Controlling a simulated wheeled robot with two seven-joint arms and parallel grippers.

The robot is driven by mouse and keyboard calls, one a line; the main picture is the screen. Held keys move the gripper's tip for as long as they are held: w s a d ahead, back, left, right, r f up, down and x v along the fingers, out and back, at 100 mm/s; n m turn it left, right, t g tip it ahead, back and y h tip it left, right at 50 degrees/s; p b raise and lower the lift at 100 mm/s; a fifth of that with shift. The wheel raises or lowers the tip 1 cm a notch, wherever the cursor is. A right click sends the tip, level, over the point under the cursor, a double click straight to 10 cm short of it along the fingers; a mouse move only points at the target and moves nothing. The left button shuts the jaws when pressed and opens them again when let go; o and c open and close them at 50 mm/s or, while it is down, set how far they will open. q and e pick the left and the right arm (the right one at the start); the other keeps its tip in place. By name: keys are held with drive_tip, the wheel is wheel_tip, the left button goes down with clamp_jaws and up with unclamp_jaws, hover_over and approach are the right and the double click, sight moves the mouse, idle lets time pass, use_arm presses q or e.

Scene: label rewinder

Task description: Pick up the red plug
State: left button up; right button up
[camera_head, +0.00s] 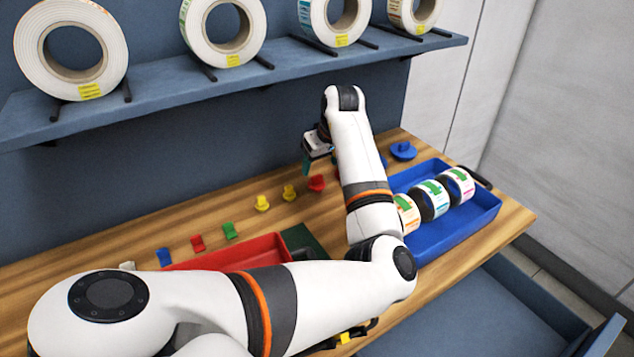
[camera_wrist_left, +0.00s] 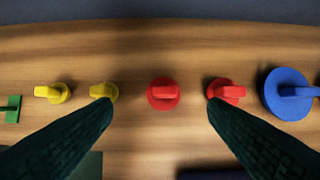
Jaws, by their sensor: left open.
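A red plug (camera_head: 317,183) with a round base and raised tab stands on the wooden bench, in a row of coloured plugs. In the left wrist view the red plug (camera_wrist_left: 163,93) lies between my two fingers, apart from both. A second red plug (camera_wrist_left: 226,91) stands to its right, beside the right fingertip, which covers part of its lower left. My left gripper (camera_head: 318,163) is open and empty above the row; its fingers also show in the left wrist view (camera_wrist_left: 160,104). Another red plug (camera_head: 198,243) stands further left in the head view. My right gripper is not in view.
Yellow plugs (camera_head: 262,203) and a green plug (camera_head: 230,230) stand to the left, a blue plug (camera_head: 403,150) to the right. A blue tray (camera_head: 455,234) holds label rolls. A red tray (camera_head: 235,251) is partly hidden by my arm. A shelf (camera_head: 240,84) with large rolls stands behind.

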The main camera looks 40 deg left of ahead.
sight(317, 176)
use_arm(q)
drive_tip(key=x, duration=0.7)
drive_tip(key=shift+w+a+f, duration=0.2)
drive_tip(key=shift+w+f, duration=0.1)
drive_tip(key=c, duration=1.1)
